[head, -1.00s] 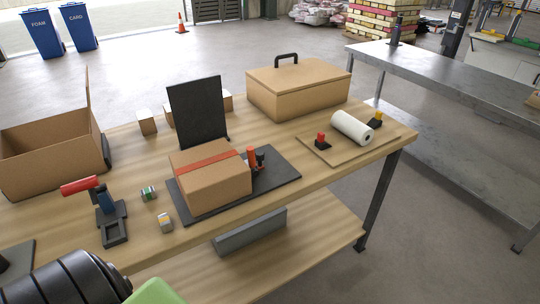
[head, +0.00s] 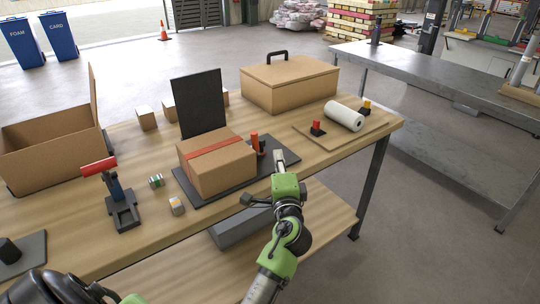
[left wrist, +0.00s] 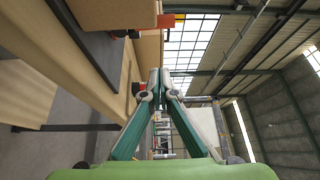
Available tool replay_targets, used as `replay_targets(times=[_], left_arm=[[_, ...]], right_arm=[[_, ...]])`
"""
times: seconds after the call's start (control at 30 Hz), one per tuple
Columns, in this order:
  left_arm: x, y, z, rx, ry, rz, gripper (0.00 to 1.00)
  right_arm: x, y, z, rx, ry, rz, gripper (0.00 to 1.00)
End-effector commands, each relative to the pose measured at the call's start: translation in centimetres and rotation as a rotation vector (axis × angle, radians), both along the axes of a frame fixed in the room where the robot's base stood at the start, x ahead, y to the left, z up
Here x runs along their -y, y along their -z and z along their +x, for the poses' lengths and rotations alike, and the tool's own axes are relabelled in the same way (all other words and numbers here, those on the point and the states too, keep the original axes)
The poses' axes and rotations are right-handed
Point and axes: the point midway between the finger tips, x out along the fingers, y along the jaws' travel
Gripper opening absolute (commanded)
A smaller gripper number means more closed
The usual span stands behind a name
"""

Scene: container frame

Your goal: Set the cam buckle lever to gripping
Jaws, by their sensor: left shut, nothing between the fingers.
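The cam buckle has an upright orange-red lever (head: 254,142) and a dark body (head: 262,146). It stands at the right side of a cardboard box (head: 217,167) with a red strap (head: 214,146) over its top. Box and buckle are on a dark base plate (head: 205,202). My left gripper (head: 280,156) is just right of the buckle, shut and empty, apart from the lever in the picture. The left wrist view shows its fingertips (left wrist: 160,73) together. An orange-red piece (left wrist: 166,20) there, near the box (left wrist: 112,14), appears to be the lever. My right gripper is not in view.
A board with a white roll (head: 344,116) and small red and yellow-topped fixtures is to the right. A dark upright panel (head: 198,103) and a lidded box (head: 289,82) stand behind. A red-handled fixture (head: 121,208) and small blocks are left. The front right table edge (head: 335,165) is clear.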

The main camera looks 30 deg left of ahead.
Motion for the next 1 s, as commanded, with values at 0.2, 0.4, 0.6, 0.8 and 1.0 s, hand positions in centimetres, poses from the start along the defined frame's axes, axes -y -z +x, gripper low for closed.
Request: replay_targets(times=[0.2,0.4,0.6,0.8,1.0], left_arm=[[-2.6,-0.2,3.4,0.001,0.0,0.0,0.0],[-4.8,-0.2,6.5,0.001,0.002,-0.001,0.0],[-6.5,-0.4,5.5,-0.003,0.002,-0.002,0.0],[-7.3,-0.1,4.1,-0.002,0.004,-0.002,0.0],[-7.5,0.1,3.8,0.0,0.004,-0.003,0.0]], right_arm=[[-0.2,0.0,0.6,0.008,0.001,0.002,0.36],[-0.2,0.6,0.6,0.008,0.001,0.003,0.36],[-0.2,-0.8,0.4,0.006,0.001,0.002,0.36],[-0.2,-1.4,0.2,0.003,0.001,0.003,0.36],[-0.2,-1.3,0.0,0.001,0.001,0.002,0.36]])
